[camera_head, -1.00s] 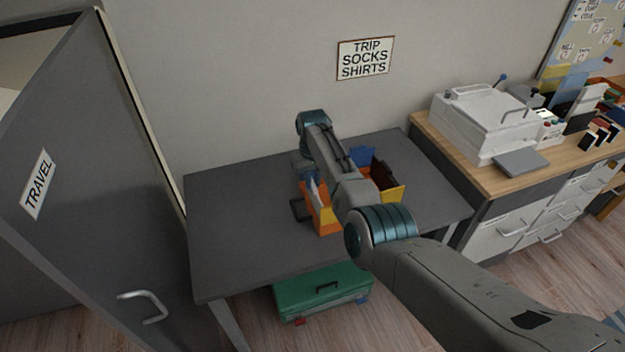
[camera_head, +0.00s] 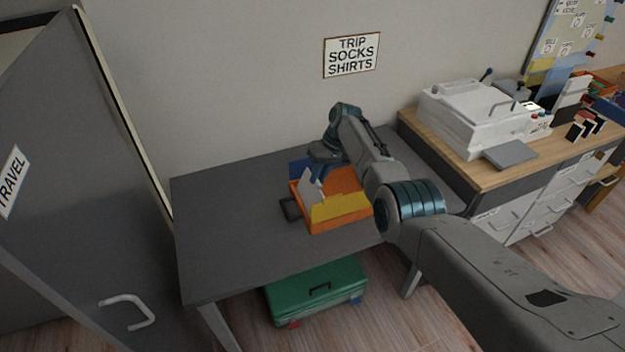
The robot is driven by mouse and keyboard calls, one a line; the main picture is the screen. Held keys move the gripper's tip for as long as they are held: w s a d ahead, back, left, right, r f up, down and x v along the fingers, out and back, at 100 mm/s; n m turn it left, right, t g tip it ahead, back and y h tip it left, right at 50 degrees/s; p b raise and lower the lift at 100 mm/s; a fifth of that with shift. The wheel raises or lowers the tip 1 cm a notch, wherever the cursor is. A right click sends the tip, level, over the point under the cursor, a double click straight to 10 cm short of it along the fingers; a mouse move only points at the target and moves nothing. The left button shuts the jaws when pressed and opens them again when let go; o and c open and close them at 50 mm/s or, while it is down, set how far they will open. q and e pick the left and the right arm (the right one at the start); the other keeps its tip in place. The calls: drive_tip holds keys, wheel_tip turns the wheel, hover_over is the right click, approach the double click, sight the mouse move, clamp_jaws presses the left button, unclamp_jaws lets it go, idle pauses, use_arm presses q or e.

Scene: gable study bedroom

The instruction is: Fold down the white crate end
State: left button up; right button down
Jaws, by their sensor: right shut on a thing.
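The crate has an orange body (camera_head: 350,184), a yellow panel (camera_head: 340,208) facing me and a blue panel (camera_head: 298,168) at the back left. Its white end (camera_head: 308,188) is at the left and looks tilted. The crate stands on the dark grey table (camera_head: 235,215). My right gripper (camera_head: 317,175) is at the upper edge of the white end, shut on it as far as I can tell. The fingertips are small and partly hidden. My right forearm covers the crate's right side. My left gripper is out of view.
A small dark object (camera_head: 290,209) lies at the crate's left. A green case (camera_head: 318,291) is under the table. A wooden-topped cabinet with a white machine (camera_head: 470,118) stands at the right, a grey TRAVEL door (camera_head: 75,190) at the left. The table's left part is clear.

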drive_tip(key=shift+w+d+f+b, duration=0.2)
drive_tip(key=shift+d+f+b, duration=0.35)
drive_tip(key=shift+d, duration=0.45)
drive_tip(key=shift+f, duration=0.1)
drive_tip(key=c, duration=1.4)
unclamp_jaws()
drive_tip(key=shift+w, duration=0.1)
drive_tip(key=v, duration=1)
drive_tip(key=shift+r, duration=0.35)
drive_tip(key=shift+w, duration=0.1)
drive_tip(key=shift+c, duration=0.5)
